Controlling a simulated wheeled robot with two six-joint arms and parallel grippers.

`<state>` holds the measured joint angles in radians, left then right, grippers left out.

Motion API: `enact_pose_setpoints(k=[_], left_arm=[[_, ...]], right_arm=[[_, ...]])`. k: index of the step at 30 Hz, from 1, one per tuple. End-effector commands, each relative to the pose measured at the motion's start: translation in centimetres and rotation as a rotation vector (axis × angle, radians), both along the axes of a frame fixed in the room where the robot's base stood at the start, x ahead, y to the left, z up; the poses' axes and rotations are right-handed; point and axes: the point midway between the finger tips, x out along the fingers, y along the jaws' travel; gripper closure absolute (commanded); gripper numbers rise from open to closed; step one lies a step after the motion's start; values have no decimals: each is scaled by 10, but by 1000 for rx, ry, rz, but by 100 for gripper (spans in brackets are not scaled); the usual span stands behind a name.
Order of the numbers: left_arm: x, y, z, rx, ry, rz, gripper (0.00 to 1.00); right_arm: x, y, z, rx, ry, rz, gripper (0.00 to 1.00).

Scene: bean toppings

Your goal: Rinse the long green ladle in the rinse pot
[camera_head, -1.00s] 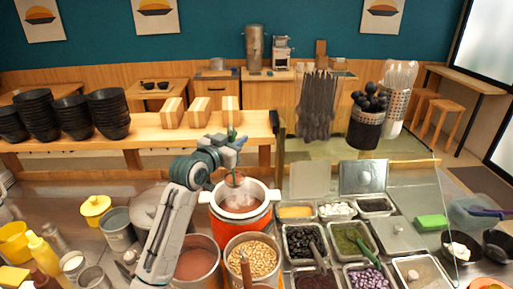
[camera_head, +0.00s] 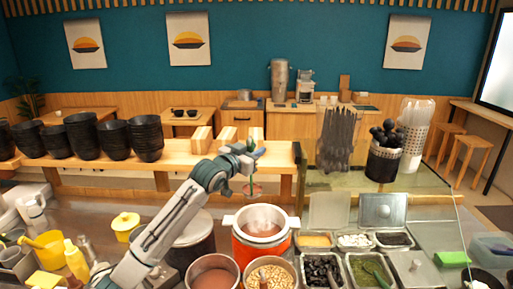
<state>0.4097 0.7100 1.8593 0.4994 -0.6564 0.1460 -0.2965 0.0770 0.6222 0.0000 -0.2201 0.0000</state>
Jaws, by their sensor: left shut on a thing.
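My left gripper (camera_head: 247,154) is shut on the long green ladle (camera_head: 252,172), near the top of its handle. The ladle hangs about upright, with its small round bowl at the bottom. In the picture the bowl shows just above the far rim of an orange pot with a white rim and handles (camera_head: 239,247), apart from the liquid. The pot holds reddish-brown liquid with a pale, hazy surface. I cannot tell for sure that this is the rinse pot. My right gripper is out of view.
A metal pot of brown liquid (camera_head: 213,276) and a pot of beans (camera_head: 270,277) stand in front. Topping trays (camera_head: 322,270) lie to the right. A lidded grey pot (camera_head: 190,240) is at left. Black bowls (camera_head: 82,137) and a cutlery holder (camera_head: 384,162) stand behind.

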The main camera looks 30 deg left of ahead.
Motion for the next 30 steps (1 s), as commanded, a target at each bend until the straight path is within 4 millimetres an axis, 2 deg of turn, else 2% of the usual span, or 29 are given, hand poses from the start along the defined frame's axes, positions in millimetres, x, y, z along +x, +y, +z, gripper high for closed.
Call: enact_pose_setpoints(k=[21, 30], left_arm=[[-5, -71, -19, 399, -31, -2, 100], [-7, -94, -40, 559, -41, -2, 100]], right_arm=[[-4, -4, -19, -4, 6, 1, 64], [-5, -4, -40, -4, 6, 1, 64]])
